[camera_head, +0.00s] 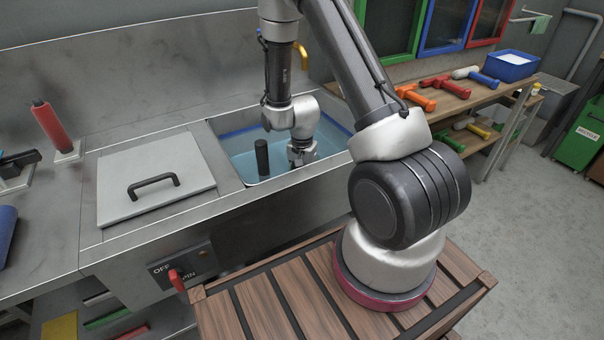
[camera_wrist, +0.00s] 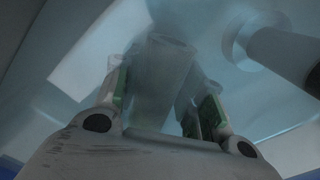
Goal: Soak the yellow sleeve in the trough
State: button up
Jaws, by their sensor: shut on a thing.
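The trough (camera_head: 238,143) is a steel basin of bluish water at the middle of the counter. My gripper (camera_head: 301,157) reaches down into its right part, and its fingertips are hidden at the water. In the wrist view my gripper (camera_wrist: 163,95) has its green-padded fingers on both sides of a pale, sleeve-like cylinder (camera_wrist: 162,65), shut on it. The cylinder is seen through murky blue water. Its colour is washed out, so I cannot tell if it is yellow. No other yellow sleeve shows clearly.
A dark upright pipe (camera_head: 262,157) stands in the trough, left of my gripper. A grey lid with a black handle (camera_head: 153,186) lies left of the trough. A red sleeve (camera_head: 51,125) stands on a holder at far left. A red-handled switch (camera_head: 177,280) is on the front.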

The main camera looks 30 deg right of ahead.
jog(key=shift+a, duration=0.1)
dwell(0.6)
jog(key=shift+a, duration=0.3)
jog(key=shift+d, duration=0.1)
jog(key=shift+d, duration=0.3)
jog(key=shift+a, duration=0.2)
dwell(0.3)
jog(key=shift+a, duration=0.2)
